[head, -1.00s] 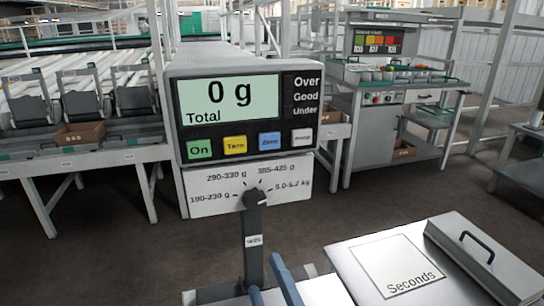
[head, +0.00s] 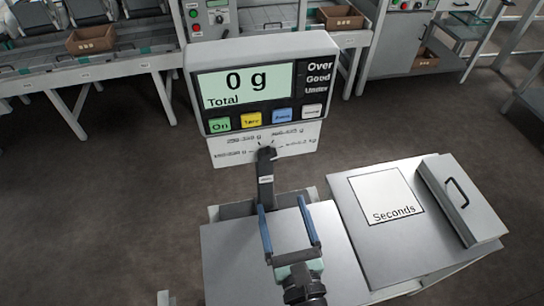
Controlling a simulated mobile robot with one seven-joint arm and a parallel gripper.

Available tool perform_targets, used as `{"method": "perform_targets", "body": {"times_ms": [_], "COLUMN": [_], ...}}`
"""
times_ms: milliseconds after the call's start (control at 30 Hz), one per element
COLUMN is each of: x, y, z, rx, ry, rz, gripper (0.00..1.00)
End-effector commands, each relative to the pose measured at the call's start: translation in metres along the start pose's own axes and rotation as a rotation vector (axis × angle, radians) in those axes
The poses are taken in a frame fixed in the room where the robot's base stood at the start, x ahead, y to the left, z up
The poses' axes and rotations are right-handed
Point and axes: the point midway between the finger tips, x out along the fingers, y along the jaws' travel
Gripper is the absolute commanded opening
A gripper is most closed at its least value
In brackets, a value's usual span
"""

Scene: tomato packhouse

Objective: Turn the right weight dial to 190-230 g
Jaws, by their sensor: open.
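One weight dial (head: 266,153) shows, a dark round knob on the white label plate (head: 225,155) under the scale's display (head: 240,88). Four weight ranges are printed around it, small and blurred now. The knob's pale mark seems to point right, towards the kg range. The display reads "0 g Total". My gripper (head: 282,204) has two blue fingers, spread apart with nothing between them. It is below the dial in the picture, over the steel platform, pointing up towards the scale post (head: 265,183), apart from the dial.
A steel platform (head: 235,270) lies beneath my gripper. At right is a steel surface with a white "Seconds" plate (head: 388,195) and a handled lid (head: 463,200). Cardboard boxes (head: 90,38) sit on the bench behind. Bare floor lies to the left.

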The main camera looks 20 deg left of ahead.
Motion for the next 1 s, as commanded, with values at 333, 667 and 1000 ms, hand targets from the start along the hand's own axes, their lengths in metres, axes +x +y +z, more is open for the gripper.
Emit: {"method": "perform_targets", "body": {"times_ms": [333,667,1000], "x": [0.073,0.112,0.115], "y": [0.001,0.001,0.001], "z": [0.002,0.001,0.000], "rx": [-0.004,-0.004,-0.004], "ry": [-0.002,-0.001,0.000], "rz": [0.005,0.003,0.002], "gripper": [0.84,0.84,0.84]}}
